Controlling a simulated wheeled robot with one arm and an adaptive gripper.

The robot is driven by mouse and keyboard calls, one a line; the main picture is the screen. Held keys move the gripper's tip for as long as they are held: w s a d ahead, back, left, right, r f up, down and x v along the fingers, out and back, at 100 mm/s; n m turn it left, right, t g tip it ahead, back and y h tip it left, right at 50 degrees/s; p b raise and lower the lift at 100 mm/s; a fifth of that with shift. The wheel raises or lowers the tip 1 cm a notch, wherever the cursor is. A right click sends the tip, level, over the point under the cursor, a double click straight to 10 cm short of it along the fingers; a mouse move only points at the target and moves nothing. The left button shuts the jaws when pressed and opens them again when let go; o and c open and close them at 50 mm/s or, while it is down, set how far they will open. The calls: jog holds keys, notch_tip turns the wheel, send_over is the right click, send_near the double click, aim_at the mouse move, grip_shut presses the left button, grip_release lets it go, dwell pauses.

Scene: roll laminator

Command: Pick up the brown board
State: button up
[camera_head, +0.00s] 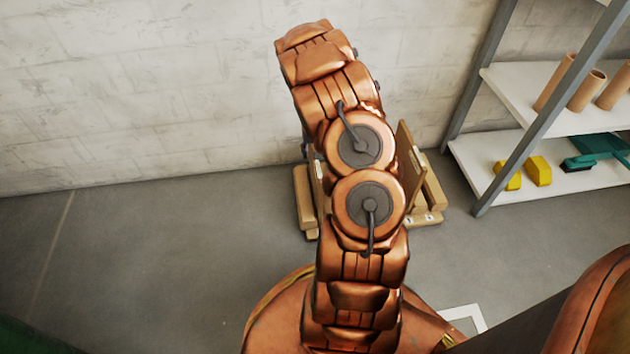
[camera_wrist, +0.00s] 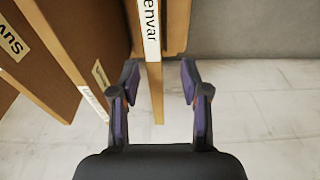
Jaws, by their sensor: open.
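Several brown boards stand on edge in the wrist view. One thin brown board (camera_wrist: 157,95), with a white label reading "envar" along its edge, stands between the two fingers of my gripper (camera_wrist: 159,76). The fingers are open, one on each side of it, with gaps visible. Another, wider brown board (camera_wrist: 85,35) stands to the left, and a further labelled board (camera_wrist: 25,65) is at the far left. I cannot tell which one the task means. In the head view one brown board (camera_head: 409,160) shows right of my arm; my gripper is hidden there.
A light wooden rack (camera_head: 432,192) stands on the grey floor by the white wall, partly hidden by my arm. A metal shelf (camera_head: 500,150) at the right holds brown tubes (camera_head: 587,92), yellow items (camera_head: 538,171) and a teal tool (camera_head: 600,148). The floor at left is clear.

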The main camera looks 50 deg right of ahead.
jog(key=f, duration=0.1)
jog(key=f+b, duration=0.1)
jog(key=f, duration=0.1)
jog(key=f+b, duration=0.1)
jog(key=f, duration=0.1)
jog(key=shift+d, duration=0.35)
grip_shut()
dwell(0.3)
